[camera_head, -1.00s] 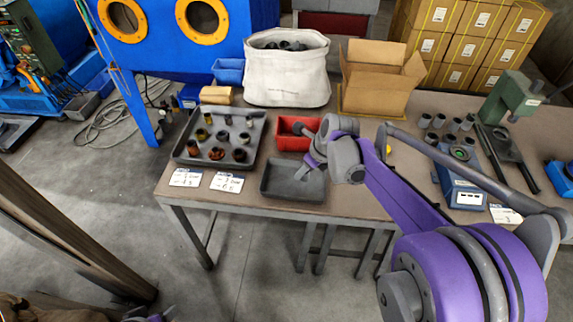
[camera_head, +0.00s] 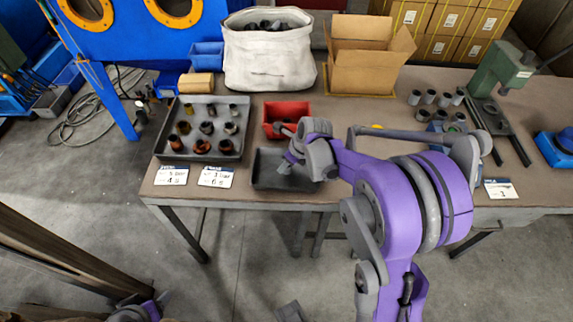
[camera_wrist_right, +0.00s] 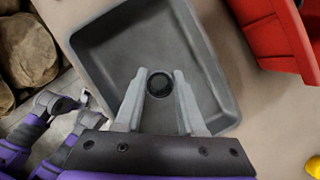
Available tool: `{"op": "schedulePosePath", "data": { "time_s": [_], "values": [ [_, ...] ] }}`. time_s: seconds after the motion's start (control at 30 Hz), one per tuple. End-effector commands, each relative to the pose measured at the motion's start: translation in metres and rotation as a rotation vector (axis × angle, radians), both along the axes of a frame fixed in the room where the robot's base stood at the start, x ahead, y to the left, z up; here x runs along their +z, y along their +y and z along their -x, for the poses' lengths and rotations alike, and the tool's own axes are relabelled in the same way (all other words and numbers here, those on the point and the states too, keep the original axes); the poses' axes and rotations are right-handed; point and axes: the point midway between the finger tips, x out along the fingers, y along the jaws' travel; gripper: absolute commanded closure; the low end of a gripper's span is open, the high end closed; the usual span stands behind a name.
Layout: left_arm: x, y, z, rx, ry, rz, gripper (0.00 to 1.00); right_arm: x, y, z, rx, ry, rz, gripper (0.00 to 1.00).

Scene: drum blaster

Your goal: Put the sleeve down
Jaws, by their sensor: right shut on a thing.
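My right gripper (camera_head: 288,164) is over the small dark grey tray (camera_head: 262,178) at the front edge of the bench. In the right wrist view its two fingers (camera_wrist_right: 160,76) are shut on a dark round sleeve (camera_wrist_right: 159,85), seen end-on. The empty-looking floor of the grey tray (camera_wrist_right: 120,45) is behind the sleeve; I cannot tell whether the sleeve touches it. In the head view the gripper hides the sleeve. My left gripper (camera_head: 145,303) is low at the bottom left, partly cut off, and its jaws are unclear.
A red bin (camera_head: 286,112) stands just behind the grey tray. A larger tray (camera_head: 165,146) with several sleeves is to its left, with white cards (camera_head: 216,177) in front. A white sack (camera_head: 268,65) and an open carton (camera_head: 362,70) stand behind. A green press (camera_head: 500,68) is at right.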

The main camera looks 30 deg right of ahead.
Motion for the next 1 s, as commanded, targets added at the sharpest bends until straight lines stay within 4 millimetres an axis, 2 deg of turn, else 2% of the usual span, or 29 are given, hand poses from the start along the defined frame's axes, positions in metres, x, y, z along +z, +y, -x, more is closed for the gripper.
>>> {"op": "schedulePosePath", "data": {
  "time_s": [0.5,0.53,0.7,1.0],
  "values": [
    [-0.0073,0.0000,0.0014,0.000,0.003,0.000,0.32,-0.0119,0.0000,0.0003,0.000,0.000,0.000,1.00],
    [-0.0074,0.0000,0.0013,0.000,0.003,0.000,0.32,-0.0121,0.0000,0.0003,0.000,0.000,0.000,0.60],
    [-0.0061,0.0000,0.0012,0.000,0.002,0.000,0.32,-0.0107,0.0000,0.0001,0.000,0.000,0.000,0.32],
    [-0.0047,0.0000,0.0008,0.000,0.002,0.000,0.32,-0.0091,-0.0001,0.0000,0.000,0.000,0.000,0.32]
  ]
}}
